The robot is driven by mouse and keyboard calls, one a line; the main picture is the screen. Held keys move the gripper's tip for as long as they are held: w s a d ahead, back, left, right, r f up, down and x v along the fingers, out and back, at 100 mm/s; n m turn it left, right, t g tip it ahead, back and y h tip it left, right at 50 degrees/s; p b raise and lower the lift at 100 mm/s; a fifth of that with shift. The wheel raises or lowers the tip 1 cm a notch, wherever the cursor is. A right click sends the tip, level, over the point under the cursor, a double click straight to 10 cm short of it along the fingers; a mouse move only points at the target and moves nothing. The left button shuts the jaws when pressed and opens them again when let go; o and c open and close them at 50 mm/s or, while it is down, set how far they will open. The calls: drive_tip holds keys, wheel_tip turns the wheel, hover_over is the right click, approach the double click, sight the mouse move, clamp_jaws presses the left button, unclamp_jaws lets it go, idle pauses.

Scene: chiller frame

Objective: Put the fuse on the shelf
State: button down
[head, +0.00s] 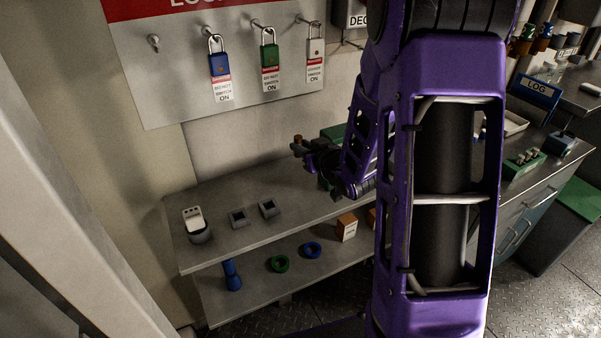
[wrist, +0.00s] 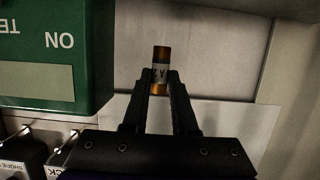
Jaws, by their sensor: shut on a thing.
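The fuse (wrist: 160,72) is a small cylinder with copper-coloured end caps and a pale, marked middle. My gripper (wrist: 160,88) is shut on it, with a finger on each side, in the wrist view. In the head view my gripper (head: 301,150) is above the back part of the shelf's upper board, and the fuse's copper cap (head: 298,138) shows at its tip. The shelf (head: 330,185) is a grey two-level unit against the wall. My purple arm hides its right part.
On the upper board are a grey device (head: 196,226) and two small square holders (head: 238,218). On the lower board are a blue item (head: 232,276), green ring (head: 279,264), blue ring (head: 312,250) and box (head: 347,227). Padlocks (head: 269,56) hang above. A green box (wrist: 55,50) is close left.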

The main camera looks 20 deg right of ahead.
wheel_tip(320, 180, down, 10)
drive_tip(key=shift+r+b, duration=0.1)
drive_tip(key=shift+b, duration=0.65)
drive_tip(key=shift+f+b, duration=0.3)
drive_tip(key=c, duration=0.7)
unclamp_jaws()
drive_tip(key=shift+r, duration=0.1)
